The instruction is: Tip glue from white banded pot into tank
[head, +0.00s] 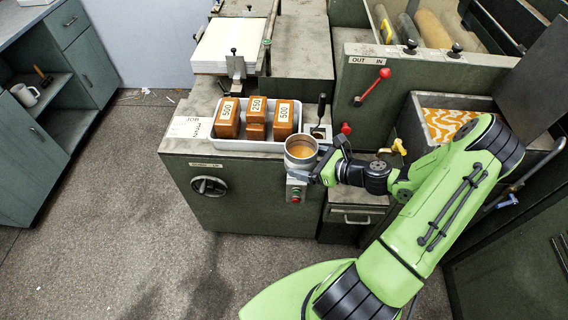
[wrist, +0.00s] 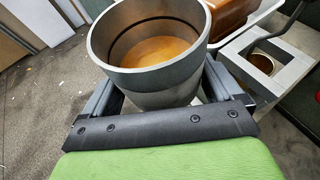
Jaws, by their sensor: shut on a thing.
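The pot (head: 301,168) is a round grey metal vessel, open at the top, with amber glue inside. In the wrist view the pot (wrist: 150,98) looks upright or nearly so, with the glue (wrist: 158,50) level well below the rim. My gripper (head: 318,170) is shut on the pot's side, its fingers (wrist: 160,100) on either side of it. The pot is held in front of the machine's front edge. No tank is clearly identifiable; a pale square frame with a round opening, brown inside (wrist: 262,64), lies right of the pot. That frame (head: 318,131) is behind the pot in the head view.
A black-handled lever (head: 321,106) stands by the frame. A red-knobbed lever (head: 371,88) is further right. Open floor (head: 120,220) lies left.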

